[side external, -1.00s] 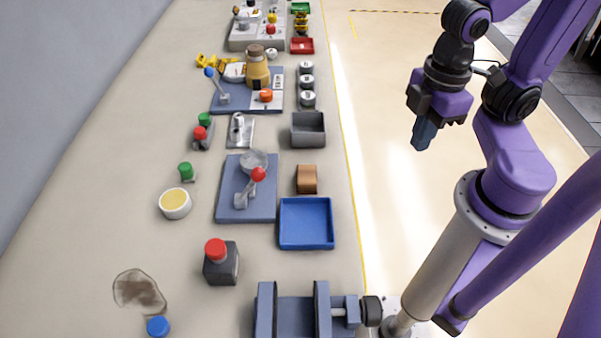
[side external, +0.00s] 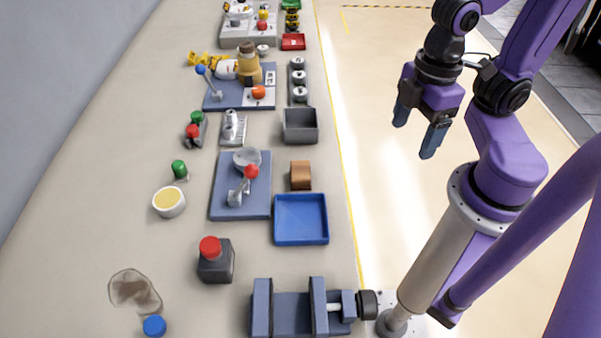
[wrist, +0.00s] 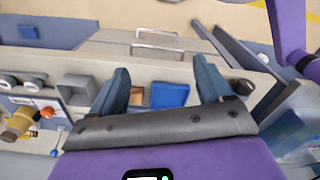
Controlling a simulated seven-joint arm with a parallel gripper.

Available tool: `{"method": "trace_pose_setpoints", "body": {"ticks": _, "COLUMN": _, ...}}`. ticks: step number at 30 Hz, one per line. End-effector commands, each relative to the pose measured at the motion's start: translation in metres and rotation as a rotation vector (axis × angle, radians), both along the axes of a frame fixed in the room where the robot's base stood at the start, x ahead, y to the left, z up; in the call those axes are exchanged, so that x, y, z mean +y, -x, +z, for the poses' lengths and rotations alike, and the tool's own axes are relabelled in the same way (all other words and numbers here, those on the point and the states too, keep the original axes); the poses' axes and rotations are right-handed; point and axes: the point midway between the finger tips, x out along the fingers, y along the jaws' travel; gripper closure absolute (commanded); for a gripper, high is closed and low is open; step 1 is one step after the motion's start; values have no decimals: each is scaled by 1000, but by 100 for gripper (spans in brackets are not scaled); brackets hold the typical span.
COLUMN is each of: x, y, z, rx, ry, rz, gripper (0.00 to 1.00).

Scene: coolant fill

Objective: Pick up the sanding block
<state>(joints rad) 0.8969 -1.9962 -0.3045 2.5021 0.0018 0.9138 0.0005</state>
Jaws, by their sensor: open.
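The sanding block is most likely the small brown block (side external: 300,175) on the bench, just behind the blue tray and right of the blue plate with the red-knobbed lever. It also shows in the wrist view (wrist: 137,95), partly hidden by a finger. My gripper (side external: 419,130) is open and empty. In the side view it hangs over the floor, right of the bench and apart from the block. In the wrist view my gripper (wrist: 163,88) has its fingers spread, with the block beside the left finger and the blue tray between the fingers.
The blue tray (side external: 301,219) sits in front of the block and a grey bin (side external: 300,125) behind it. The blue plate (side external: 226,207) with the lever lies to its left. A vise (side external: 290,313) stands at the near bench edge. The bench's right edge strip is clear.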

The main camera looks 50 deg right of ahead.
Motion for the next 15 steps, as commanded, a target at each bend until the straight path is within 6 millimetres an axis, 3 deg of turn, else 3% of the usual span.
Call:
{"method": "trace_pose_setpoints", "body": {"ticks": 7, "x": 7, "y": -12, "z": 2, "rx": 1, "ry": 2, "rz": -18, "gripper": 21}}
{"method": "trace_pose_setpoints", "body": {"ticks": 15, "x": 34, "y": -60, "z": 7, "rx": 4, "ry": 10, "rz": -95, "gripper": 21}}
